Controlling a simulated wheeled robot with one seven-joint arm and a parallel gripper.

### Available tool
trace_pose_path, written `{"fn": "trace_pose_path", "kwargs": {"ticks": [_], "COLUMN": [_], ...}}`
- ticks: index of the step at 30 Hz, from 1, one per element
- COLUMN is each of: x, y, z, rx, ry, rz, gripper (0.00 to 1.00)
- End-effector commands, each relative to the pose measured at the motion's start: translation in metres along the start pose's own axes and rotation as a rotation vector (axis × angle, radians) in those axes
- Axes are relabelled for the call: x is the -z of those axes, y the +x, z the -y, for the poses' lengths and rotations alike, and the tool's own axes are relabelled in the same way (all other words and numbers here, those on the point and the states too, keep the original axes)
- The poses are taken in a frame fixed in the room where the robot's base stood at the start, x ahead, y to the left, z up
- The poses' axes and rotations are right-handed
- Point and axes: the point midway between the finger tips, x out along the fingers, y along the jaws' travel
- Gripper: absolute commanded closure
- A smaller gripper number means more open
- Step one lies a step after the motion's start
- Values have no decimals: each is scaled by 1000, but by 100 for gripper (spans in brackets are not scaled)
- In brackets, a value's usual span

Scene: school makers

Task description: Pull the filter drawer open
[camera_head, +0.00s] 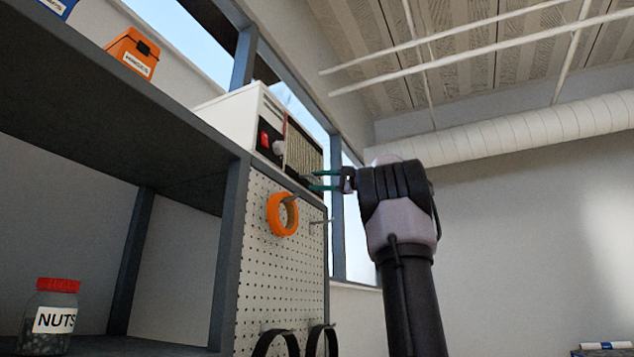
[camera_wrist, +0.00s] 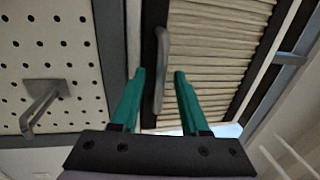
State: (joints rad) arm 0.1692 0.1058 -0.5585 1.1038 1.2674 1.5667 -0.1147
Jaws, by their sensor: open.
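The filter drawer (camera_wrist: 218,50) has a pleated tan face in a dark frame, and it also shows in the head view (camera_head: 304,150) on the right side of a white box unit (camera_head: 236,112). A grey bar handle (camera_wrist: 160,68) runs along the drawer's frame in the wrist view. My gripper (camera_wrist: 160,73) is open, with its green fingers on either side of the handle's lower end. I cannot tell whether either finger touches it. In the head view my gripper (camera_head: 313,180) reaches in from the right toward the drawer's lower edge.
The unit stands on top of a grey shelf (camera_head: 120,105). Below it is a pegboard (camera_head: 262,250) with hooks (camera_wrist: 45,100) and an orange tape roll (camera_head: 283,214). A nuts jar (camera_head: 52,318) and an orange box (camera_head: 132,54) are at left. Open room lies to the right.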

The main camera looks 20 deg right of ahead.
Motion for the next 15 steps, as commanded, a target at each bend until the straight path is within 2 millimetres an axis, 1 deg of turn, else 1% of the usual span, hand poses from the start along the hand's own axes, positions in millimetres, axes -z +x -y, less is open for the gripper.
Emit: {"fn": "trace_pose_path", "kwargs": {"ticks": [3, 11, 15], "x": [0, 0, 0], "y": [6, 7, 7], "z": [0, 0, 0], "rx": [1, 0, 0], "ry": [-1, 0, 0], "rz": [0, 0, 0], "gripper": [55, 55, 100]}}
